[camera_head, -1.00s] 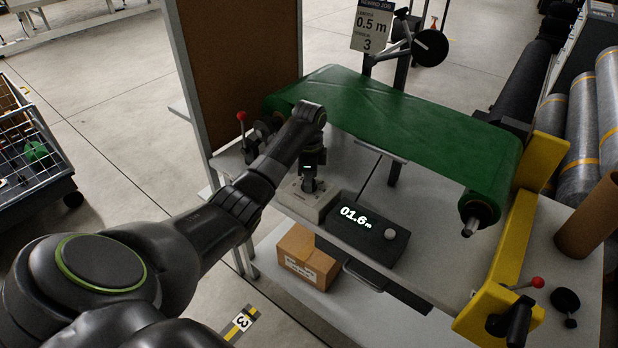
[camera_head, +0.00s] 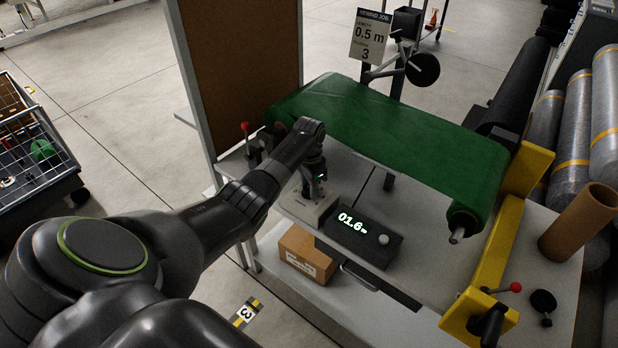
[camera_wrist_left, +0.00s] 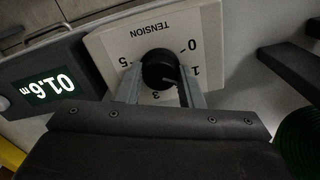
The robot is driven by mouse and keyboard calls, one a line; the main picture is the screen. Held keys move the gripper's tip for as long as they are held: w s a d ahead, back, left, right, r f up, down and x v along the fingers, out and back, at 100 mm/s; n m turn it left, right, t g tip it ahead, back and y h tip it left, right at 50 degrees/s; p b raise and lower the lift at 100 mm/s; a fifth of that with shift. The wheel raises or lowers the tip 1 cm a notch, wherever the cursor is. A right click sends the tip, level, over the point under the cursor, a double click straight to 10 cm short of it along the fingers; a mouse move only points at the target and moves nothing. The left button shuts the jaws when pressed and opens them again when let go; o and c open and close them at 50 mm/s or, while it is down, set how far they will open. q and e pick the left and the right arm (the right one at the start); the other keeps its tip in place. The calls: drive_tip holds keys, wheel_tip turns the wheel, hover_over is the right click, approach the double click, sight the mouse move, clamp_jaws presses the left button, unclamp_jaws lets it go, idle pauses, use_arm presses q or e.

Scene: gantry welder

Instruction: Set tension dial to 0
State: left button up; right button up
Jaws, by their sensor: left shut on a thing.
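The tension dial is a black round knob (camera_wrist_left: 158,68) on a pale box with upside-down TENSION lettering and the marks 0, 1, 3 and 5 in the left wrist view. My left gripper (camera_wrist_left: 160,80) has its two fingers on either side of the knob and is shut on it. I cannot clearly read which mark the knob points to. In the head view the pale tension box (camera_head: 298,208) stands on the bench under my left gripper (camera_head: 316,184), which hides the knob. My right gripper is not in view.
A dark counter box (camera_head: 352,244) reading 01.6 m, with a pale knob, is right of the tension box. A green roll (camera_head: 400,130) spans the bench behind. A yellow frame (camera_head: 490,270) stands at right, a red-knobbed lever (camera_head: 245,130) at left, a cardboard box (camera_head: 305,255) below.

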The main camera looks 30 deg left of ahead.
use_arm(q)
drive_tip(key=n+p, duration=0.1)
drive_tip(key=n, duration=0.1)
drive_tip(key=shift+r+n+p, duration=0.25)
drive_tip(key=shift+n+p, duration=0.15)
drive_tip(key=n+p, duration=0.1)
drive_tip(key=n, duration=0.1)
drive_tip(key=shift+n, duration=0.4)
drive_tip(key=n+p, duration=0.2)
drive_tip(key=n, duration=0.2)
drive_tip(key=shift+w+f+n, duration=0.1)
drive_tip(key=shift+n, duration=0.3)
drive_tip(key=o, duration=1)
drive_tip(key=shift+f, duration=0.1)
drive_tip(key=shift+r+p, duration=0.3)
drive_tip(key=shift+r, duration=0.25)
wheel_tip(320, 180, up, 5)
drive_tip(key=shift+r+p, duration=0.1)
drive_tip(key=shift+p, duration=0.3)
wheel_tip(320, 180, up, 11)
drive_tip(key=b, duration=0.1)
drive_tip(key=shift+b, duration=0.35)
